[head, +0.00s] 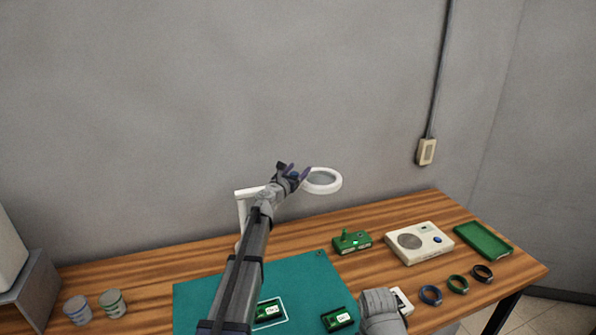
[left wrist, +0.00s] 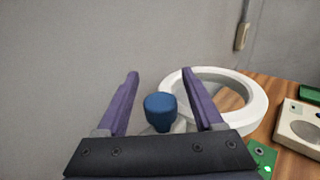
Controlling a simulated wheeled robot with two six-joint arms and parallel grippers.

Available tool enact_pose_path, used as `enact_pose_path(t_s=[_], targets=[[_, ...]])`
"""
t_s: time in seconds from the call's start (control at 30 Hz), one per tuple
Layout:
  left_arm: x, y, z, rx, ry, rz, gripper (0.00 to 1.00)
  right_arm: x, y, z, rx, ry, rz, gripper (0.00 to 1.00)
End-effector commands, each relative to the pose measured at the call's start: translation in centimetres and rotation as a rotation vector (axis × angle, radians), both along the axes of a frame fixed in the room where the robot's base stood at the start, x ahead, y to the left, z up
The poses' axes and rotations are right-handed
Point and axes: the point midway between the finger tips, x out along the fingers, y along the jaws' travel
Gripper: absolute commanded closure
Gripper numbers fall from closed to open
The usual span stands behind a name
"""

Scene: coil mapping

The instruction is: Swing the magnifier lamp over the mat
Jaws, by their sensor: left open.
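The magnifier lamp (head: 323,181) has a white ring head around a lens on a white stand, which my left arm partly hides. The ring (left wrist: 254,108) also shows in the left wrist view, with a blue knob (left wrist: 160,111) beside it. My left gripper (head: 291,170) is at the knob, just left of the ring. Its purple fingers (left wrist: 160,85) are open, one on each side of the knob. The teal mat (head: 300,270) lies on the table in front of the lamp, with the ring above the table behind it. A grey part of my right arm shows at the bottom; its fingers are hidden.
Two small green boards (head: 338,319) lie on the mat, one inside a white outline. A green device (head: 352,241), a cream meter (head: 409,252), a green tray (head: 483,247) and several coil rings (head: 458,284) are at right. Two jars (head: 113,303) stand at left.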

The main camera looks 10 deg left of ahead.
Motion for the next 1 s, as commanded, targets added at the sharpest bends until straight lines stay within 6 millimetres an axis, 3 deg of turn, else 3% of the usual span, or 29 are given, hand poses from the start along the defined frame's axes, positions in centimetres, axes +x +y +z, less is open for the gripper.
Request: enact_pose_path(t_s=[0.27, 0.83, 1.0], targets=[[0.15, -0.03, 0.0, 0.0, 0.0, 0.001, 0.34, 0.0, 0.0, 0.0, 0.0, 0.0, 0.0, 0.5], [0.14, -0.01, 0.0, 0.0, 0.0, 0.001, 0.98, 0.0, 0.0, 0.0, 0.0, 0.0, 0.0, 0.5], [0.14, -0.01, 0.0, 0.0, 0.0, 0.001, 1.0, 0.0, 0.0, 0.0, 0.0, 0.0, 0.0, 0.5]])
